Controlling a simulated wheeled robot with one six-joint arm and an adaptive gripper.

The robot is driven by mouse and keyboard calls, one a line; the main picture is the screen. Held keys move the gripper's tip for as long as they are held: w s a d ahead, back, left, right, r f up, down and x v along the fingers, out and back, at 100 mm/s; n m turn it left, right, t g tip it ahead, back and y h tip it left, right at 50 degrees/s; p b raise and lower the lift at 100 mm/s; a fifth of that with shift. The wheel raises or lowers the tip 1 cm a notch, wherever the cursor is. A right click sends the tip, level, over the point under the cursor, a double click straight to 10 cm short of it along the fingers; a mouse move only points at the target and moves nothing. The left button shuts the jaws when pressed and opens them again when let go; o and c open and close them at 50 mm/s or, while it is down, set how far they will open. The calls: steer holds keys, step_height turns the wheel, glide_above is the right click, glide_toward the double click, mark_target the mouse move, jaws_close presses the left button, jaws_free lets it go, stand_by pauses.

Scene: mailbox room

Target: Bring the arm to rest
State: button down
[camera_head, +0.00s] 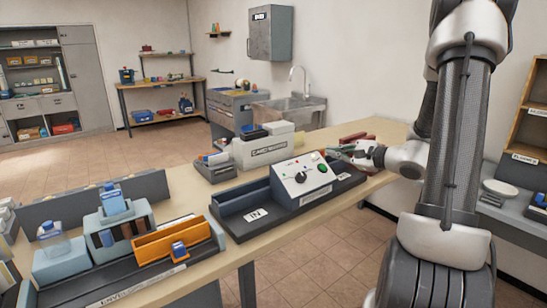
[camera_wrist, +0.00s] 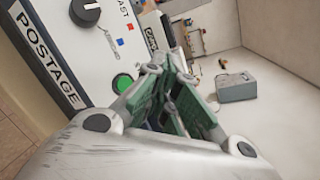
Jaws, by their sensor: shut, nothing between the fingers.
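My gripper (camera_head: 336,149) is at the end of my arm, to the right of and behind the white postage machine (camera_head: 300,180) in the head view. In the wrist view the green-padded fingers of my gripper (camera_wrist: 168,65) are together with nothing held. They are beside the machine's white panel (camera_wrist: 98,52), close to its lit green button (camera_wrist: 122,83). The button also shows in the head view (camera_head: 322,168). I cannot tell the exact gap between fingers and machine. My arm comes in from the right and is extended over the table.
The long table (camera_head: 215,188) also carries a dark IN tray (camera_head: 248,213), an orange holder (camera_head: 168,240), bottles and a grey-white machine (camera_head: 262,148). A sink (camera_head: 290,108) and wall cabinet (camera_head: 270,35) are behind. A wooden shelf (camera_head: 535,115) stands at right. Floor at left is open.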

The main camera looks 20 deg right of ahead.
steer(key=s+a+f+n+g, duration=0.35)
steer(key=s+g, duration=0.25)
steer(key=s, duration=0.4)
steer(key=s+a+f+n+g, duration=0.25)
steer(key=s+n+g, duration=0.2)
steer(key=s, duration=0.55)
steer(key=s+d+r+n+g+h, duration=0.3)
steer(key=s+r+n+h, duration=0.35)
steer(key=s, duration=0.25)
steer(key=a+r+n+t+h, duration=0.1)
steer(key=a+r+n+t, duration=0.2)
steer(key=r+n, duration=0.2)
step_height(320, 180, up, 2)
steer(key=shift+a+r+t, duration=0.2)
steer(key=shift+a+t, duration=0.15)
steer(key=shift+s+n, duration=0.1)
steer(key=shift+n, duration=0.15)
